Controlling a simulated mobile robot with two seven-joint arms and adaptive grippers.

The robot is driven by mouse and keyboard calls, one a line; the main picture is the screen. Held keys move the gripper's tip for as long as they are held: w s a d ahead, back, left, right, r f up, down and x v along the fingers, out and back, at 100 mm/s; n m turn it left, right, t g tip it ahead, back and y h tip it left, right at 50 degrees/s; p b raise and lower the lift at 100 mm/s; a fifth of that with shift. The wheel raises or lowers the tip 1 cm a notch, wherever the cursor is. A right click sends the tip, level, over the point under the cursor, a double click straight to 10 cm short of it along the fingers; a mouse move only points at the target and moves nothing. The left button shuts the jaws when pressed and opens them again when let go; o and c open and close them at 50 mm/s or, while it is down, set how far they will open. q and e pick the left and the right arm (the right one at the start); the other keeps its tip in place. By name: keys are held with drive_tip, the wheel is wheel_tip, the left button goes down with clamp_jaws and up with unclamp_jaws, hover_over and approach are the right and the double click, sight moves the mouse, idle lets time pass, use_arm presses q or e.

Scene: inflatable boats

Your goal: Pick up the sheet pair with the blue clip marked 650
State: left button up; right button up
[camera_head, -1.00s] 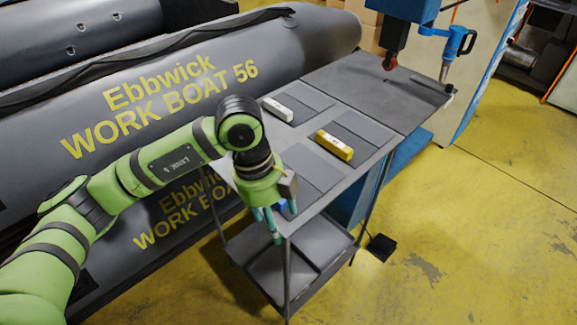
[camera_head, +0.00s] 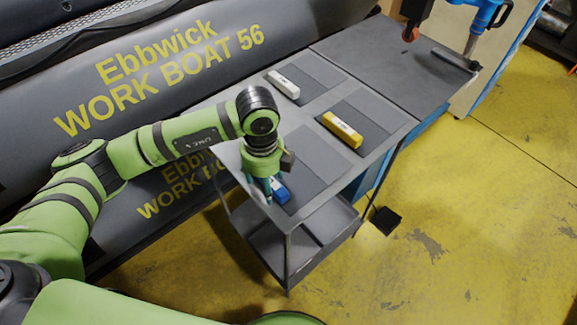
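The sheet pair (camera_head: 312,158) with the blue clip (camera_head: 281,192) lies flat on the near end of the grey cart top. It is dark grey, and the clip sits at its left near end. The number on the clip is too small to read. My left gripper (camera_head: 268,190) points down at the cart's near left corner, right beside the blue clip. Its teal fingers partly cover the clip. I cannot tell whether they are apart or closed, or whether they touch it. My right gripper is not in view.
A sheet pair with a yellow clip (camera_head: 342,129) and one with a white clip (camera_head: 284,84) lie farther back on the cart (camera_head: 393,135). A grey inflatable boat (camera_head: 120,110) runs along the left. A blue tool (camera_head: 482,14) stands at the far end. Yellow floor is open right.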

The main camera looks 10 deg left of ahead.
use_arm(q)
drive_tip(key=c, duration=1.1)
drive_tip(key=shift+c, duration=1.1)
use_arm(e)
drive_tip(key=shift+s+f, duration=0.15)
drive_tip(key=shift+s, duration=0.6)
